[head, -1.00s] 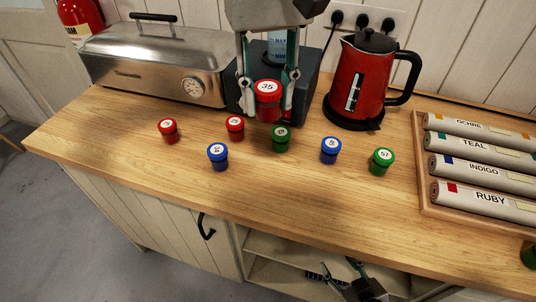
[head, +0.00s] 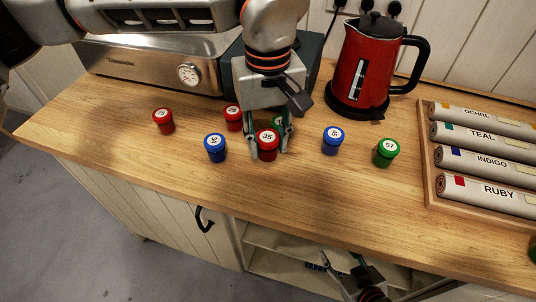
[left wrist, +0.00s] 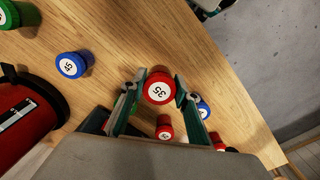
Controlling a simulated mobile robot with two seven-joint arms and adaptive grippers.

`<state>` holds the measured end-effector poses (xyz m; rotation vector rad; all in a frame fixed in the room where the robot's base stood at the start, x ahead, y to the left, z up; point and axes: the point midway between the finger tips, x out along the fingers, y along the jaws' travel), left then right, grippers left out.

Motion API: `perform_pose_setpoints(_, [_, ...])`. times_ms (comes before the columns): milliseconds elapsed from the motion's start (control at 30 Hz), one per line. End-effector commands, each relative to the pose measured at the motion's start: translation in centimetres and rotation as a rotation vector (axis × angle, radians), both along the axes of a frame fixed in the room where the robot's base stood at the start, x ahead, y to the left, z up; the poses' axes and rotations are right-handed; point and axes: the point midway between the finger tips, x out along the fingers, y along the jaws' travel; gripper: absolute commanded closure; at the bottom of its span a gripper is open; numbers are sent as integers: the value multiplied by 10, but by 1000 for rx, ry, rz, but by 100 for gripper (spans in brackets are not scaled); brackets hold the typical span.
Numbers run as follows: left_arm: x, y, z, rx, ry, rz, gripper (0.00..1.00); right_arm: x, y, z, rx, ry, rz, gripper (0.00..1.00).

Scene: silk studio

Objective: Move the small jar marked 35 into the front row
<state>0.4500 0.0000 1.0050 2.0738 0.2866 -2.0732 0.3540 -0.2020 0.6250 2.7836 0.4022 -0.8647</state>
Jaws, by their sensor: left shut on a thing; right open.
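The small jar marked 35 (head: 268,150) is red with a white-labelled lid. My left gripper (head: 269,143) is shut on it from above. The jar is upright, low at the counter top, right of a blue jar (head: 215,148); I cannot tell whether its base touches the wood. The left wrist view shows the 35 lid (left wrist: 159,90) between the two fingers (left wrist: 160,84). A green jar (head: 278,121) behind is partly hidden by the gripper. My right gripper (head: 342,264) is open and empty, low in front of the counter.
Two red jars (head: 163,120) (head: 233,118) stand behind left, a blue jar (head: 333,140) and a green jar marked 57 (head: 386,152) to the right. A red kettle (head: 366,65), metal box (head: 150,65) and tray of rolls (head: 430,185) border the area. The front counter strip is clear.

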Motion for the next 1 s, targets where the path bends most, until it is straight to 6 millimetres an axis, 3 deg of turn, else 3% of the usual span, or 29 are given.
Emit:
perform_pose_setpoints(167, [-1, 0, -10, 0, 2, -1, 92, 2, 0, 3, 1, -6, 0, 52])
perform_pose_setpoints(433, [-1, 0, -45, -1, 2, -1, 92, 1, 0, 2, 1, -5, 0, 52])
perform_pose_setpoints(833, [0, 0, -50, 0, 0, -1, 92, -1, 0, -5, -1, 4, 0, 52])
perform_pose_setpoints(867, [0, 0, -50, 0, 0, -1, 62, -1, 0, -4, -1, 4, 0, 52])
perform_pose_setpoints(900, [0, 0, -49, 0, 0, -1, 53, -1, 0, -4, -1, 4, 0, 52])
perform_pose_setpoints(1000, [0, 0, -49, 0, 0, -1, 53, -1, 0, -4, -1, 4, 0, 52])
